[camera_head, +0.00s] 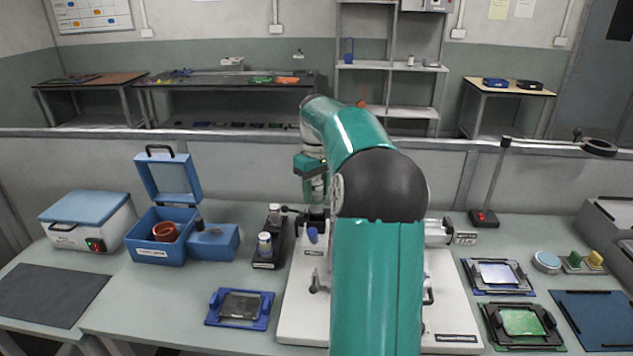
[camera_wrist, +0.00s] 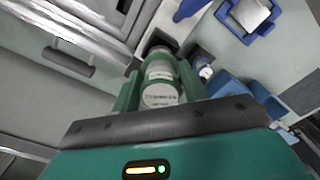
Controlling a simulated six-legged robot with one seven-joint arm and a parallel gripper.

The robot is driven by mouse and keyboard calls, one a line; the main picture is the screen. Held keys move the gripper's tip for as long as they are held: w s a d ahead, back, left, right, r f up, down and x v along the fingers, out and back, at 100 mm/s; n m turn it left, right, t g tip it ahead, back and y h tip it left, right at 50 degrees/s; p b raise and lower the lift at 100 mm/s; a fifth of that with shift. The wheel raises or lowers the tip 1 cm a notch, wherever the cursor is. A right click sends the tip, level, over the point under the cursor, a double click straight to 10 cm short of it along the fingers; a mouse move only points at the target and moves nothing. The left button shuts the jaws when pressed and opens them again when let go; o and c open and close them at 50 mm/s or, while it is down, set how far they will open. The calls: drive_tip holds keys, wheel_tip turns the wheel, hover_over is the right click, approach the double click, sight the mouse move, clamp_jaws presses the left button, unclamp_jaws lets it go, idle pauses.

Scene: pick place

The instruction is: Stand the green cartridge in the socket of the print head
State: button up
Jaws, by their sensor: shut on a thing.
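In the head view my gripper (camera_head: 314,210) is over the left part of the white machine (camera_head: 305,315), right of the black rack. The cartridge's far end lies over a dark round part in the wrist view; whether it touches or is seated I cannot tell. The print head's socket is not clearly visible; my arm covers much of the machine.
The black rack (camera_head: 268,258) holds pale-topped cylinders. Left are a blue open-lidded box (camera_head: 157,250), a blue block (camera_head: 215,243) and a white cooler (camera_head: 88,228). A blue tray (camera_head: 240,322) lies in front. Trays with boards (camera_head: 520,343) are on the right.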

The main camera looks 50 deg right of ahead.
sight(317, 203)
drive_tip(key=shift+f, duration=0.3)
drive_tip(key=shift+s+f, duration=0.1)
drive_tip(key=shift+f, duration=1.8)
idle(1.5)
drive_tip(key=o, duration=1.3)
drive_tip(key=c, duration=0.3)
drive_tip(key=shift+c, duration=0.2)
drive_tip(key=shift+r, duration=3.5)
